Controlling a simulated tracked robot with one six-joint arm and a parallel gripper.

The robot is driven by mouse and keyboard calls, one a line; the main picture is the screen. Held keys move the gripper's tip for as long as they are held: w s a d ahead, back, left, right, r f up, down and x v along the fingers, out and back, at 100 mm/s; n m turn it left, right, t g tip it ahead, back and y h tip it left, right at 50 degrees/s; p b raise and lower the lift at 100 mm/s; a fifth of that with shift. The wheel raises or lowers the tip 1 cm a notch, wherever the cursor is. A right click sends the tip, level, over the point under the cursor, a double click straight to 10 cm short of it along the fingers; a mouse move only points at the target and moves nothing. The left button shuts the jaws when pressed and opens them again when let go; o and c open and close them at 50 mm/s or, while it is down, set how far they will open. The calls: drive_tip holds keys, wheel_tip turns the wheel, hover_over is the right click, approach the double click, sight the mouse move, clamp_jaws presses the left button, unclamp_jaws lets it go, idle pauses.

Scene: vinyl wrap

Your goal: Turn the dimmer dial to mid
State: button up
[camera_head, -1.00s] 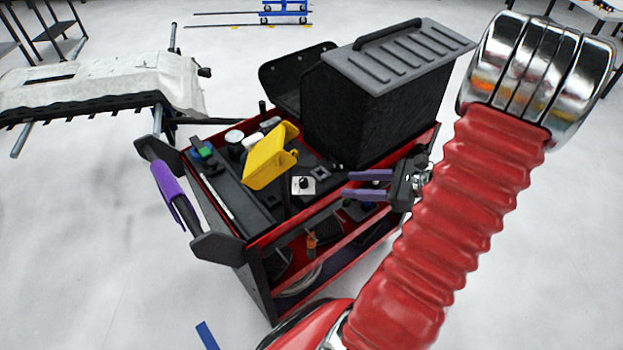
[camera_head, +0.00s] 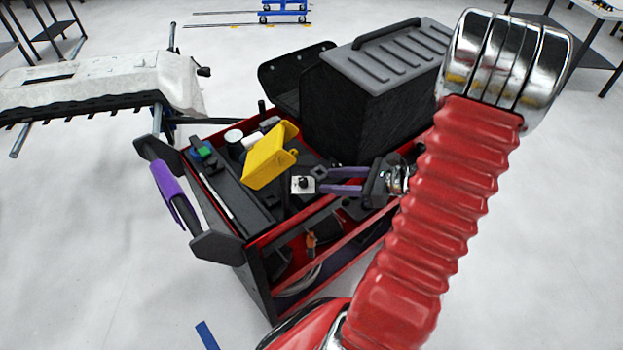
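The dimmer (camera_head: 303,185) is a small white plate with a dark round dial in its middle. It sits on the top of the red and black cart, just right of the yellow bin. The dial's pointer mark is too small to read. My gripper (camera_head: 321,181) comes in from the right with two purple fingers pointing left at the dimmer. The fingers are apart with a gap between them, and their tips are at or very near the dimmer's right edge. I cannot tell whether they touch it. Nothing shows between the fingers.
A yellow bin (camera_head: 270,156) stands tilted close to the left of the dimmer. A large black case with a grey lid (camera_head: 390,55) stands behind my gripper. The cart (camera_head: 262,240) has a purple-gripped handle (camera_head: 172,190) at left. A white bumper (camera_head: 95,82) rests on a stand farther left.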

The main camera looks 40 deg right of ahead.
sight(305, 180)
drive_tip(key=shift+x, duration=3.95)
drive_tip(key=shift+c, duration=0.3)
clamp_jaws()
